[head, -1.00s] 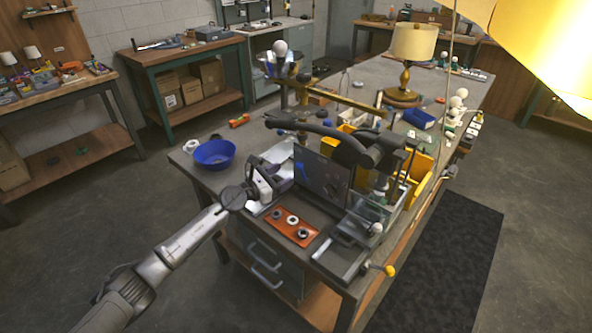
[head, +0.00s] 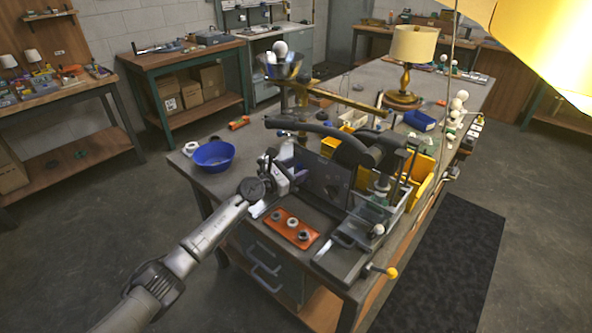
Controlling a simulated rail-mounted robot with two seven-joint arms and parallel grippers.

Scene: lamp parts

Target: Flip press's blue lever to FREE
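The press (head: 350,150) stands on the near end of the workbench, with a long dark curved handle (head: 300,125) reaching left and a dark flat side plate (head: 325,180). I cannot clearly make out the blue lever or its FREE marking in the head view. My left gripper (head: 287,174) is at the left edge of the side plate, pointing toward the press. Its fingers are small and blend into the press, so I cannot tell whether they are open or touching anything. My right gripper is not in view.
An orange tray (head: 276,216) with several small rings lies in front of the plate. A blue bowl (head: 213,156) is to the left. A clear-walled box and yellow bins (head: 420,175) stand right of the press.

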